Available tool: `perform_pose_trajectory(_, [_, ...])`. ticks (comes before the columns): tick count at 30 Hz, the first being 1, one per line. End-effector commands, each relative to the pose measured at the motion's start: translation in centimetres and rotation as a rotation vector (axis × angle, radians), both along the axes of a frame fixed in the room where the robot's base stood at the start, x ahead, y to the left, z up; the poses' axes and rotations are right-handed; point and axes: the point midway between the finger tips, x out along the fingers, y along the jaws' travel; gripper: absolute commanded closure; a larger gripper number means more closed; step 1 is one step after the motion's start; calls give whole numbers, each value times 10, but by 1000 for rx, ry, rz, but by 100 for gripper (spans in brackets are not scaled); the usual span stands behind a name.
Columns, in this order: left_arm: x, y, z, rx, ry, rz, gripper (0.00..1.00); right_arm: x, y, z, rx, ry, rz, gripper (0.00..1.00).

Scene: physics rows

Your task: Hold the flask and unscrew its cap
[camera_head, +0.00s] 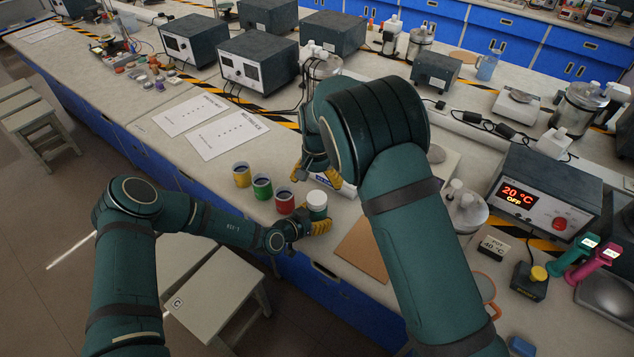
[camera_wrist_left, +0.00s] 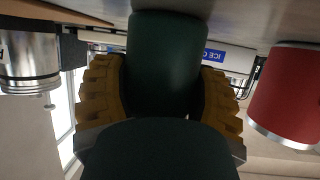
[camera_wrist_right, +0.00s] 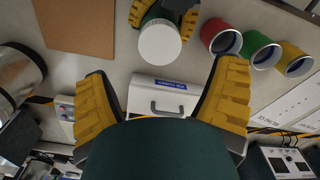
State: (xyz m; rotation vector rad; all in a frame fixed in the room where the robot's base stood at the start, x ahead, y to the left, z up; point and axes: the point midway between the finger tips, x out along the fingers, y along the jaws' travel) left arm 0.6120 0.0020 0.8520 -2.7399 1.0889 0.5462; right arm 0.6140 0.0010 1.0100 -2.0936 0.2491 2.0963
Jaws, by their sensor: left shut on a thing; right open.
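The flask is dark green (camera_head: 318,213) with a white cap (camera_head: 316,198), and it stands upright near the bench's front edge. My left gripper (camera_head: 312,228) is shut around the flask body from the front. The left wrist view shows the green body (camera_wrist_left: 167,62) between the yellow pads. My right gripper (camera_head: 315,172) is open and empty, behind and above the flask, partly hidden by my right arm. In the right wrist view the white cap (camera_wrist_right: 160,43) lies outside the space between the open fingers (camera_wrist_right: 162,82), apart from both.
Red (camera_head: 285,201), green (camera_head: 262,187) and yellow (camera_head: 241,174) cups stand in a row left of the flask. A brown board (camera_head: 362,250) lies to the right. A white box with a handle (camera_wrist_right: 160,97) is behind. Printed sheets (camera_head: 228,135) lie farther left.

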Motion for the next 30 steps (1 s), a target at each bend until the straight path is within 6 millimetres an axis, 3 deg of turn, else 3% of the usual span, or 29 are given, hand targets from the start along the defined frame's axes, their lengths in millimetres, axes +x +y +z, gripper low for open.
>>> perform_pose_trajectory(13, [0, 0, 1, -1, -2, 0, 100, -1, -1, -62, -2, 3, 1, 14])
perform_pose_trajectory(27, [0, 0, 1, -1, -2, 0, 100, 0, 0, -74, -1, 0, 2, 15])
perform_pose_trajectory(30, [0, 0, 1, -1, -2, 0, 100, 0, 0, -74, -1, 0, 2, 50])
